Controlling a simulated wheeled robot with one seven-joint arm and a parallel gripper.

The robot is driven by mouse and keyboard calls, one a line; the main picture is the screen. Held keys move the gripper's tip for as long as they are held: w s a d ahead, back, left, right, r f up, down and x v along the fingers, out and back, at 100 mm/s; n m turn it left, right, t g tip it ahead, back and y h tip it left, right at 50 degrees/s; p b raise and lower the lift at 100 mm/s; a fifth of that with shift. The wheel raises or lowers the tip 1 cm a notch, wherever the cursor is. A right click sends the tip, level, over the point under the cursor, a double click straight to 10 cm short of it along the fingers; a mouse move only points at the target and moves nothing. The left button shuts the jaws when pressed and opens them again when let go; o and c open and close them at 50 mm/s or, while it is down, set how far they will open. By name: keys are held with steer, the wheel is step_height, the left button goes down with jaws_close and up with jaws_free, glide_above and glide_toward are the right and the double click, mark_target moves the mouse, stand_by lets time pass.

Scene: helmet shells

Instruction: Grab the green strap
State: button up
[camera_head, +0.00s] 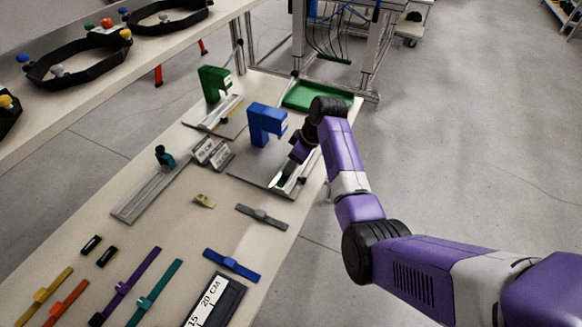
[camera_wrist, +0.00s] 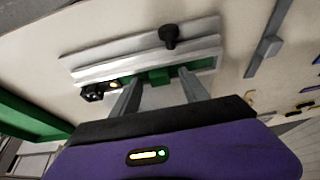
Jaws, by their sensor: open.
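A green strap (camera_wrist: 204,64) lies along a grey metal rail fixture (camera_wrist: 150,52), with its green block between my fingertips in the wrist view. My gripper (camera_wrist: 158,80) is open, with one finger on each side of the block. I cannot tell whether the fingers touch it. In the head view, my gripper (camera_head: 284,181) is low over the fixture at the table's right edge, and my arm mostly hides the strap there. A separate teal strap (camera_head: 155,292) lies on the near table.
A blue clamp-shaped block (camera_head: 267,123) stands just left of my wrist, and a green one (camera_head: 213,83) stands farther back. A green tray (camera_head: 308,97) lies behind. A black knob (camera_wrist: 168,35) rises from the fixture. Purple (camera_head: 131,283), blue (camera_head: 232,265) and grey (camera_head: 262,216) straps lie nearer.

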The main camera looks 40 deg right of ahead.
jaws_close()
steer(key=shift+r, duration=0.15)
